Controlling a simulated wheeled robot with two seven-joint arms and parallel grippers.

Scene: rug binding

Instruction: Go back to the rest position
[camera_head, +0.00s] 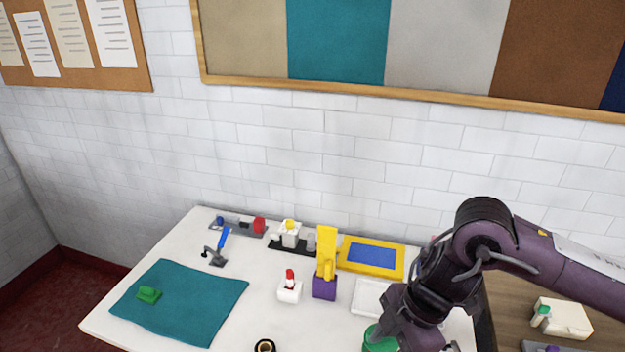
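My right arm comes in from the right over the white table (205,222). Its gripper (392,338) is low at the bottom edge of the view. A green round object (376,342) is right beside or under the gripper; I cannot tell whether they touch. The fingers are dark and partly cut off, so their opening does not show. My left gripper is not in view. A teal rug piece (195,308) lies flat on the left of the table, with a small green block (149,294) on it.
Near my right arm stand a white tray (366,297), a yellow-and-blue tray (372,255) and a yellow tool in a purple holder (325,288). A white block with a red top (289,290) and a black roll (265,346) are further left. A wooden surface (512,300) lies right.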

